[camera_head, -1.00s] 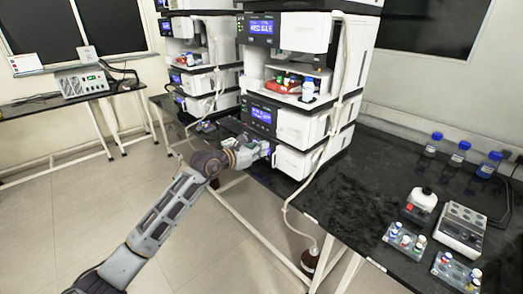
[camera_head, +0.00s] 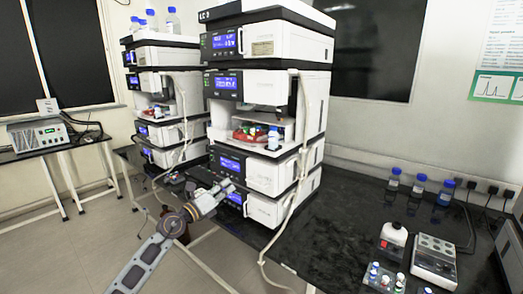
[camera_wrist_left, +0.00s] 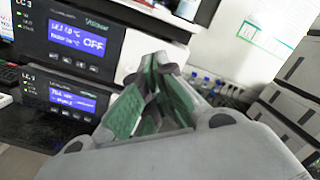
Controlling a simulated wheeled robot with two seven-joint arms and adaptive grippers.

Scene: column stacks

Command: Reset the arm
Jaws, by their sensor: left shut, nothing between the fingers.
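My left arm comes in from the lower left of the head view. Its gripper (camera_head: 228,186) is in front of the lower modules of the nearer column stack (camera_head: 276,176). In the left wrist view the gripper's green-padded fingers (camera_wrist_left: 155,92) are closed together with nothing between them. Behind them are two module displays, the upper one (camera_wrist_left: 80,33) reading OFF. Whether the fingertips touch the stack cannot be told. My right gripper is not in view.
The nearer stack's open bay holds a red tray (camera_head: 249,134) and a blue-capped bottle (camera_head: 273,139). A second stack (camera_head: 165,60) stands behind left. Blue-capped bottles (camera_head: 417,186), a white bottle (camera_head: 393,239) and a grey device (camera_head: 434,262) stand on the black bench (camera_head: 345,215). Floor is clear at lower left.

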